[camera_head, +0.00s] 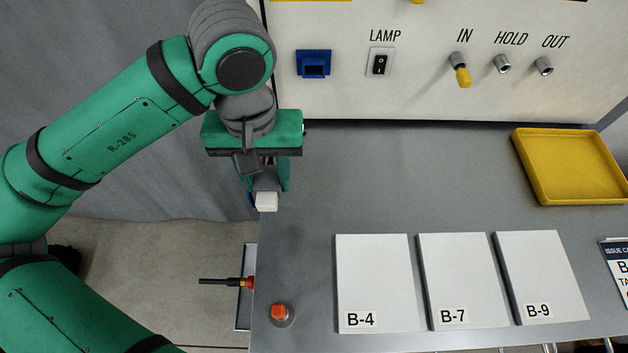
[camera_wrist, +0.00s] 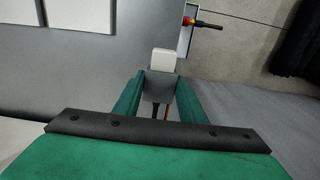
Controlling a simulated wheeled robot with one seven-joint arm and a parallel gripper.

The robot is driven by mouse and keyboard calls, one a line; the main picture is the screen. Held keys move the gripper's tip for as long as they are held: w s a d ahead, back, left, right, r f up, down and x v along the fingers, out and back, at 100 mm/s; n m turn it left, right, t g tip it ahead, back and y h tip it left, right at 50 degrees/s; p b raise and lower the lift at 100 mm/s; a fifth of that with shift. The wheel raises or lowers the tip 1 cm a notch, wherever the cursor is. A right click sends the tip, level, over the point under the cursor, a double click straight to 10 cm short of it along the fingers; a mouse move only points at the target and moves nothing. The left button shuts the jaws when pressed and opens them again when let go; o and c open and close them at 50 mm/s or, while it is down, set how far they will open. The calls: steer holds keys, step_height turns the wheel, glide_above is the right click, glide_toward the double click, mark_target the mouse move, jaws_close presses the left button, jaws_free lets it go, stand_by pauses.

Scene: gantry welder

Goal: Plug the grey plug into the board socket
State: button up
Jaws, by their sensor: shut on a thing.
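My gripper (camera_head: 268,183) is shut on the grey plug (camera_head: 265,201), whose pale, blocky end sticks out past the fingers. In the wrist view the plug (camera_wrist: 163,60) sits between my green fingers (camera_wrist: 159,84), with thin leads behind it. The gripper is over the left edge of the grey bench, below the board and apart from it. The blue board socket (camera_head: 313,64) is on the white upright panel, left of the LAMP switch (camera_head: 380,62). It is up and to the right of my gripper and looks empty. It is not in the wrist view.
Grey bench top (camera_head: 400,190) is mostly clear. Three white plates, B-4 (camera_head: 374,280), B-7 (camera_head: 462,275) and B-9 (camera_head: 542,270), lie in front. A yellow tray (camera_head: 527,180) is at right. Orange button (camera_head: 279,312) is at front left. IN, HOLD and OUT fittings (camera_head: 503,65) protrude from the panel.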

steer(key=w+d+f, duration=0.2)
steer(key=w, duration=0.1)
steer(key=w+d+f, duration=0.2)
steer(key=w+f, duration=0.1)
steer(key=w+d+f, duration=0.3)
steer(key=w, duration=0.1)
steer(key=shift+d+f, duration=0.1)
steer(key=shift+w+d+f, duration=0.25)
steer(key=shift+w+f, duration=0.15)
steer(key=shift+f, duration=0.2)
steer(key=shift+w+d+f, duration=0.1)
steer(key=shift+w+f, duration=0.05)
steer(key=shift+f, duration=1.45)
steer(key=shift+f, duration=0.25)
steer(key=o, duration=1.1)
steer(key=shift+r, duration=0.1)
